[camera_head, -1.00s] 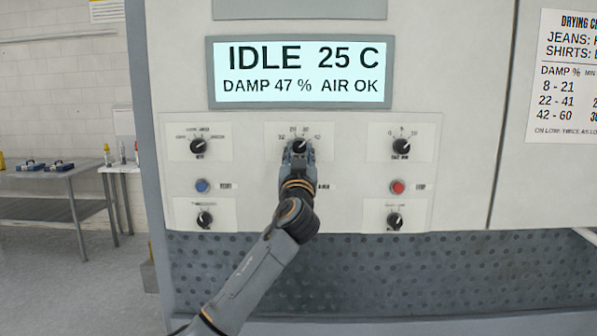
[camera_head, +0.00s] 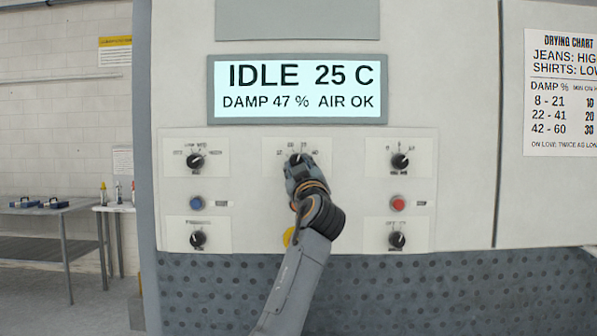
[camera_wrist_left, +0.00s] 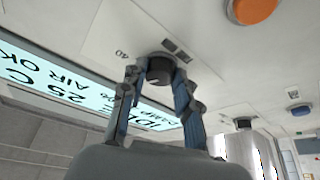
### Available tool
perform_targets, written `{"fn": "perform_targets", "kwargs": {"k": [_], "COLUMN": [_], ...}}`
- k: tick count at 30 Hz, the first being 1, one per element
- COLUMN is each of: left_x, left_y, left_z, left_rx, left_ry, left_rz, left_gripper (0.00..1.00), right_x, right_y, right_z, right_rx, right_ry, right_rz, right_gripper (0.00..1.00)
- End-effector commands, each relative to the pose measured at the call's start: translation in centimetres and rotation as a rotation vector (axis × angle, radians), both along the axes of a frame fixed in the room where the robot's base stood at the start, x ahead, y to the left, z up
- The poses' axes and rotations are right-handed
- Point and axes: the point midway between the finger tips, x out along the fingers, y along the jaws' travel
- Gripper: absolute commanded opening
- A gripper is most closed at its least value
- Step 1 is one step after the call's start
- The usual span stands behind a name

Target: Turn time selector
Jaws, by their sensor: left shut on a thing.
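In the left wrist view, the gripper's two fingers (camera_wrist_left: 157,79) are shut on opposite sides of the black knob (camera_wrist_left: 160,67). The number 40 is printed beside it there. The other small scale numbers are too blurred to read surely. My right gripper is not in view.
The display (camera_head: 297,88) above reads IDLE 25 C, DAMP 47 %, AIR OK. Nearby are a top left knob (camera_head: 196,160), a top right knob (camera_head: 400,161), a blue button (camera_head: 197,203) and a red button (camera_head: 397,203). A drying chart (camera_head: 565,95) hangs at right.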

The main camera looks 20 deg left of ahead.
Motion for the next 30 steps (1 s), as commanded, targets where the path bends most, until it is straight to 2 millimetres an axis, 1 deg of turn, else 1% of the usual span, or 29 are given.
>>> {"fn": "perform_targets", "kwargs": {"k": [10,11,12,13,14,24,27,30], "left_x": [0.0,0.0,0.0,0.0,0.0,-0.1,-0.7,-1.7], "left_y": [0.0,0.0,0.0,0.0,0.0,-0.1,-0.4,-0.9], "left_z": [0.0,0.0,0.0,0.0,0.0,0.0,-0.3,-0.7], "left_rx": [-0.002,-0.002,-0.002,-0.002,-0.002,-0.002,-0.003,-0.003], "left_ry": [0.0,0.0,-0.001,-0.001,-0.001,-0.001,-0.001,-0.002], "left_rz": [0.0,0.0,0.0,0.0,0.0,-0.001,-0.001,-0.002], "left_gripper": [0.0,0.37,0.45,0.51,0.54,0.54,0.54,0.54], "right_x": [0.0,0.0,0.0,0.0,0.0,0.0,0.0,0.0], "right_y": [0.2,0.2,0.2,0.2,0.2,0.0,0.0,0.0], "right_z": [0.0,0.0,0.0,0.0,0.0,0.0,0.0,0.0], "right_rx": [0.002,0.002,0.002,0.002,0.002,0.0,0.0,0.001], "right_ry": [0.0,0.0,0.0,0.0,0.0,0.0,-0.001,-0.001], "right_rz": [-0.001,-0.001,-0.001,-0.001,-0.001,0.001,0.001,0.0], "right_gripper": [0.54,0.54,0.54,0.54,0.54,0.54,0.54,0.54]}}
